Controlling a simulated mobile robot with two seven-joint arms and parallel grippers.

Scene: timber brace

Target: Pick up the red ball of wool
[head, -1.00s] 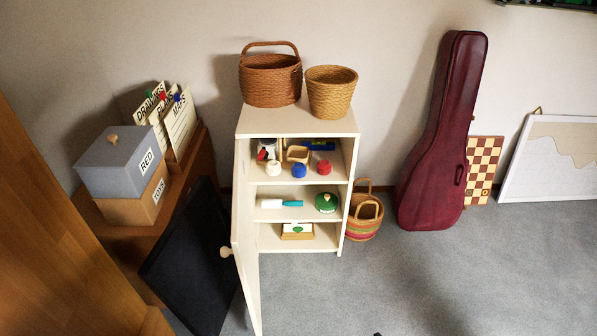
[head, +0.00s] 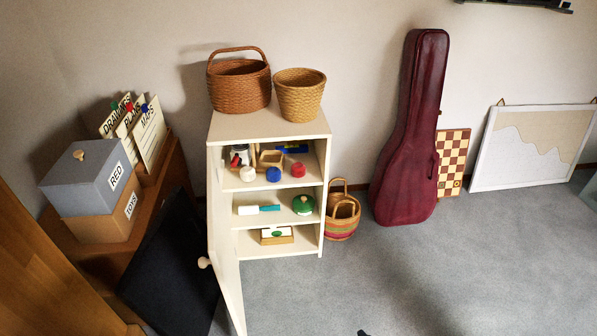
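A small round red thing (head: 298,168) sits at the right of the upper shelf inside the white cabinet (head: 271,128). It looks like the red ball of wool, but it is too small to tell for sure. A blue one (head: 272,174) and a white one (head: 247,174) sit to its left, nearer the shelf's front. The cabinet door (head: 225,240) stands open at the left. Neither of my grippers can be made out. A tiny dark bit shows at the bottom edge, too little to identify.
Two baskets (head: 240,88) (head: 300,97) stand on the cabinet. A striped basket (head: 342,218) stands on the floor at its right, then a dark red instrument case (head: 408,140). A black panel (head: 172,265) leans at the left. The grey carpet (head: 440,270) at front right is clear.

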